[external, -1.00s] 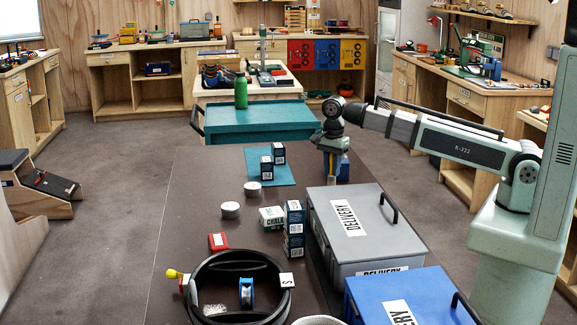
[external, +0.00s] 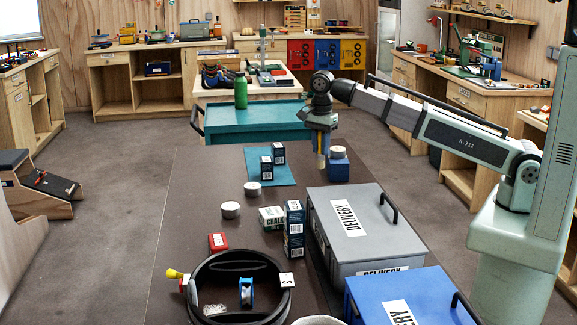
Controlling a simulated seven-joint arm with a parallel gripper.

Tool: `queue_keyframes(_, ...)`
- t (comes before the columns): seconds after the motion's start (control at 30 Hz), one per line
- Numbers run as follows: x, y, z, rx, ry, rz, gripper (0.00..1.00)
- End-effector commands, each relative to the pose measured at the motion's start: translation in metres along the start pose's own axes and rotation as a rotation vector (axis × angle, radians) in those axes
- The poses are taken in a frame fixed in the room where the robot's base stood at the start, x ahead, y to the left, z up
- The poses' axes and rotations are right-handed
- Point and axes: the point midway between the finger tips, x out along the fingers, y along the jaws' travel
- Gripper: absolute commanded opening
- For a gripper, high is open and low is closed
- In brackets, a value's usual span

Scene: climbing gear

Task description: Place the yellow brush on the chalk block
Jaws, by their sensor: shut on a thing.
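My gripper (external: 320,138) points down near the far edge of the dark table and is shut on the yellow brush (external: 321,158). The brush is small in view, hanging upright as a narrow yellowish strip; whether its lower end touches the table I cannot tell. A small white and green box marked CHALK (external: 271,218) sits mid-table, nearer the camera and to the left of my gripper. A blue block (external: 338,171) with a white roll (external: 338,153) on top stands just right of the brush.
Dark boxes (external: 294,230) stand beside the chalk box, and more stand on a teal mat (external: 288,175). White rolls (external: 231,210) lie to the left. A grey delivery case (external: 358,225) and a blue case (external: 410,298) line the right. A black ring (external: 195,290) lies in front.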

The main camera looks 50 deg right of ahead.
Motion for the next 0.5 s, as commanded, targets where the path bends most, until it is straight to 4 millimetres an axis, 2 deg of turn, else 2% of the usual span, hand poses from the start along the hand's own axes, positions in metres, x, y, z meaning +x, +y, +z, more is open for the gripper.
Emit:
queue_keyframes(0.03, -0.005, -0.009, 0.021, -0.004, 0.000, 0.000, 0.00)
queue_keyframes(0.2, -0.016, -0.021, 0.084, 0.002, 0.000, 0.000, 0.00)
queue_keyframes(0.4, -0.028, -0.025, 0.157, 0.009, 0.000, 0.000, 0.00)
queue_keyframes(0.5, -0.032, -0.024, 0.186, 0.012, 0.000, 0.000, 0.00)
